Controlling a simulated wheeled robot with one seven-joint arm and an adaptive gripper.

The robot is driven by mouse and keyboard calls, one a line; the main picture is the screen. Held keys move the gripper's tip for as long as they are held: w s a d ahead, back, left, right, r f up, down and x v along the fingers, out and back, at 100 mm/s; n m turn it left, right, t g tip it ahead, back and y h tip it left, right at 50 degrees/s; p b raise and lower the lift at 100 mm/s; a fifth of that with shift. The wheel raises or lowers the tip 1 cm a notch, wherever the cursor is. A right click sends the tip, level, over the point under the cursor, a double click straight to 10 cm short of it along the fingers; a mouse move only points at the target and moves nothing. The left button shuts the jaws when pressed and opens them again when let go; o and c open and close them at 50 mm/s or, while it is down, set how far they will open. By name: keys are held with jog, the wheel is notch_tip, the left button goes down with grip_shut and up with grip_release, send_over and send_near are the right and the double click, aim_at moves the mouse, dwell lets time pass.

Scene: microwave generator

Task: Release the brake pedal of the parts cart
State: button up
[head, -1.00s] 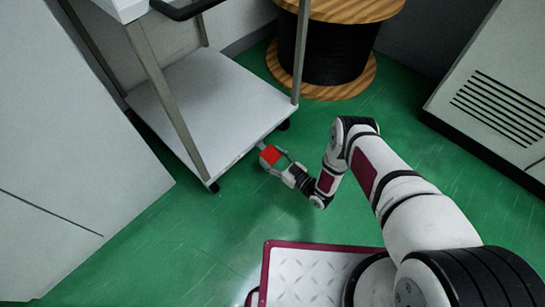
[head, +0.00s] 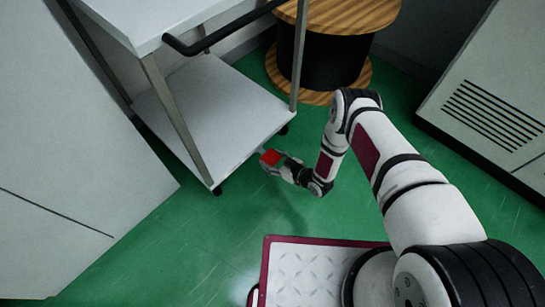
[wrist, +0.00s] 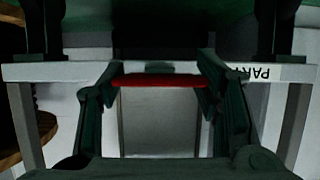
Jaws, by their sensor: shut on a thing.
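The parts cart (head: 215,115) is a white two-shelf trolley with grey posts and a dark push handle (head: 222,30). Its red brake pedal (head: 270,157) sticks out from the lower shelf's near right edge on a short light bar. My gripper (head: 273,161) is shut on the pedal, with a finger on either side. In the wrist view the pedal shows as a thin red strip (wrist: 160,81) between my two dark fingers (wrist: 160,88). The shelf edge, with a partly hidden label (wrist: 262,73) reading upside down, lies just behind it.
A black cable spool (head: 325,52) with wooden flanges stands behind the cart. A vented grey cabinet (head: 500,110) is at the right and a pale cabinet (head: 70,170) at the left. Green floor (head: 200,235) is clear in front of the cart.

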jog(key=shift+w+r, duration=0.1)
jog(key=shift+r, duration=0.05)
jog(key=o, duration=1.7)
jog(key=v, duration=1.2)
jog(key=shift+r, duration=0.15)
jog(key=shift+w, duration=0.1)
